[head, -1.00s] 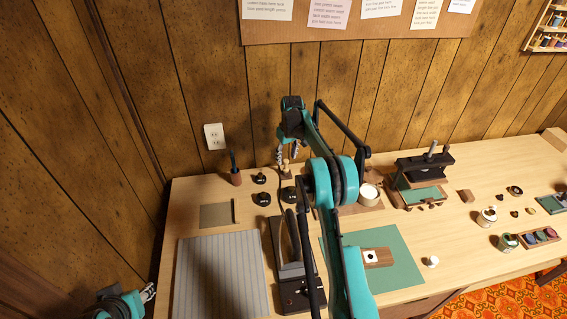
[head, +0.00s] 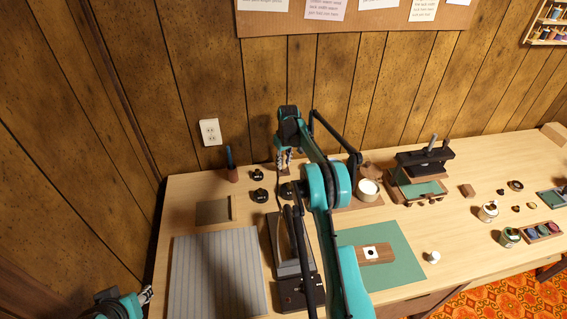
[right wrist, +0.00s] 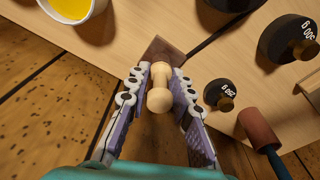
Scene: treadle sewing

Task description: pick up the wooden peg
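The wooden peg (right wrist: 159,97), pale with a rounded head, shows in the right wrist view. It stands on a dark wooden block (right wrist: 165,50). My right gripper (right wrist: 161,80) is open, with one finger on each side of the peg. The fingers look close to it, and I cannot tell whether either one touches it. In the head view my right gripper (head: 284,160) points down at the back of the table, and the peg cannot be made out there. My left gripper (head: 146,295) is at the lower left edge, too small to read.
The wood-panelled wall is close behind. A striped cloth (head: 220,275) lies at front left.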

